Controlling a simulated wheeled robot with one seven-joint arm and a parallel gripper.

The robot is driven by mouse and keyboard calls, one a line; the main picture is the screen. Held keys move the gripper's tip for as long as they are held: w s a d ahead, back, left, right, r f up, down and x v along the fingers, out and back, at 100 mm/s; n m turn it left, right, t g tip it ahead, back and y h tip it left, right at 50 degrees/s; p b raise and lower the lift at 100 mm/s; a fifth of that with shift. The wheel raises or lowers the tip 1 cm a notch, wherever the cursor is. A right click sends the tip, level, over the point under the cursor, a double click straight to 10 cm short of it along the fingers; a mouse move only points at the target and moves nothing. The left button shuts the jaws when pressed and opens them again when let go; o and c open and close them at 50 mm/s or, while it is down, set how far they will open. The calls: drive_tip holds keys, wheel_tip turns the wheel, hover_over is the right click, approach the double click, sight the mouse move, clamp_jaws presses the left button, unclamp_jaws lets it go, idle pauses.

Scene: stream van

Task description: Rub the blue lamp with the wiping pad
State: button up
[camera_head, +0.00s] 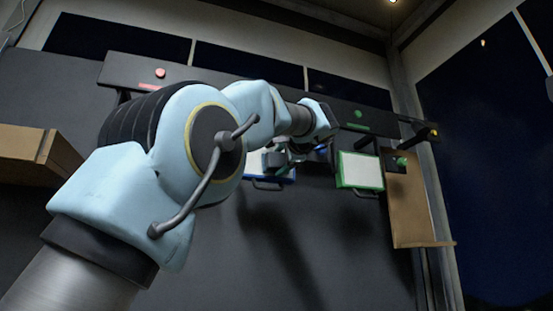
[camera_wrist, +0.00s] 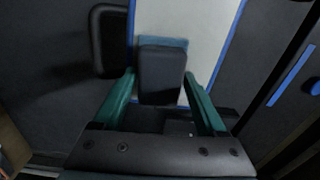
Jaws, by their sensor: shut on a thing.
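The blue lamp (camera_head: 284,174) is a white panel in a blue frame on the dark wall, partly hidden behind my arm in the head view. In the wrist view its white face (camera_wrist: 205,40) fills the upper middle, edged by blue strips. My gripper (camera_wrist: 160,78) has green fingers, one on each side of the wiping pad (camera_wrist: 162,72), a dark block with a blue-teal edge behind it. The pad is in front of the lamp's white face; whether it touches cannot be told. In the head view my gripper (camera_head: 280,156) is small and dark in front of the lamp.
A green-framed lamp (camera_head: 360,171) hangs right of the blue one. A brown board (camera_head: 415,205) with a ledge stands farther right. A dark rail (camera_head: 250,100) with red and green knobs runs above. A wooden shelf (camera_head: 28,143) juts out at left.

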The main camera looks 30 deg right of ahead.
sight(263, 161)
drive_tip(key=shift+a, duration=0.1)
drive_tip(key=shift+w+a+b, duration=0.25)
drive_tip(key=shift+a+b, duration=0.3)
drive_tip(key=shift+a, duration=0.45)
drive_tip(key=shift+w+a+b, duration=0.2)
drive_tip(key=shift+a+b, duration=0.3)
drive_tip(key=shift+a, duration=0.5)
drive_tip(key=shift+s+a+f+b, duration=0.1)
drive_tip(key=shift+s+f+b, duration=0.05)
drive_tip(key=shift+s+b, duration=0.3)
drive_tip(key=shift+s+a+b, duration=0.2)
drive_tip(key=shift+s+b, duration=0.8)
drive_tip(key=shift+s, duration=1.55)
drive_tip(key=shift+s+a+b, duration=0.15)
drive_tip(key=shift+s+b, duration=0.45)
drive_tip(key=shift+s, duration=0.85)
